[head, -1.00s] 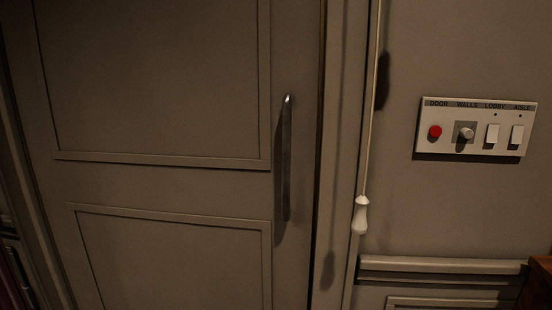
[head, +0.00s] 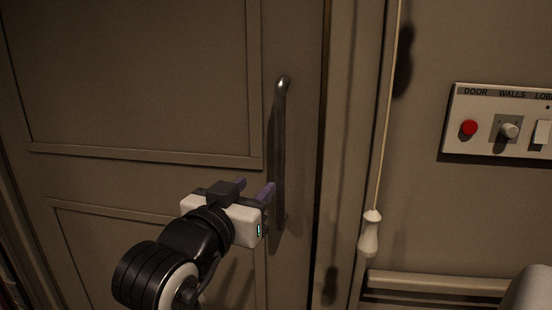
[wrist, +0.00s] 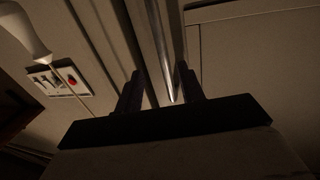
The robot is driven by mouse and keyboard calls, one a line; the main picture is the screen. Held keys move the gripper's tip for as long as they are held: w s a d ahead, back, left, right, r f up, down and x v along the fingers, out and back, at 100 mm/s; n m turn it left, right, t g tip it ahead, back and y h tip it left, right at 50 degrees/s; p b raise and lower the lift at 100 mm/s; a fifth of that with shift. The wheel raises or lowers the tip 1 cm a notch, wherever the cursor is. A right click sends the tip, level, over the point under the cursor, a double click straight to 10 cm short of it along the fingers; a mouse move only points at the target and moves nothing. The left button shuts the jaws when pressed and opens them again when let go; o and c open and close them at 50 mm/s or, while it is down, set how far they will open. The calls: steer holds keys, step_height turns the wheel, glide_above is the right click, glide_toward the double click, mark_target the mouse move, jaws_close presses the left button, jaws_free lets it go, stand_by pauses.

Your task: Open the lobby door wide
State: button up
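The lobby door (head: 150,185) is a beige panelled door and looks shut in its frame. Its long vertical metal handle (head: 280,130) is on the right side of the door. My gripper (head: 254,187) is open just left of the lower handle in the head view, its fingers pointing toward the door. In the wrist view, the handle (wrist: 160,45) runs between the two open fingers (wrist: 158,88). The fingers do not look closed on it. I cannot tell whether they reach around the bar or stop just short of it.
A pull cord with a white knob (head: 370,233) hangs right of the door frame. A wall plate (head: 500,122) with a red button (head: 469,128), a dial and switches is farther right. A wall rail (head: 440,282) runs below. The door face left of the handle is clear.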

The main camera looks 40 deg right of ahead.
mark_target(278, 163)
steer(key=p+x, duration=1)
steer(key=x, duration=0.3)
steer(key=shift+w+d, duration=0.15)
steer(key=shift+d, duration=0.05)
jaws_close()
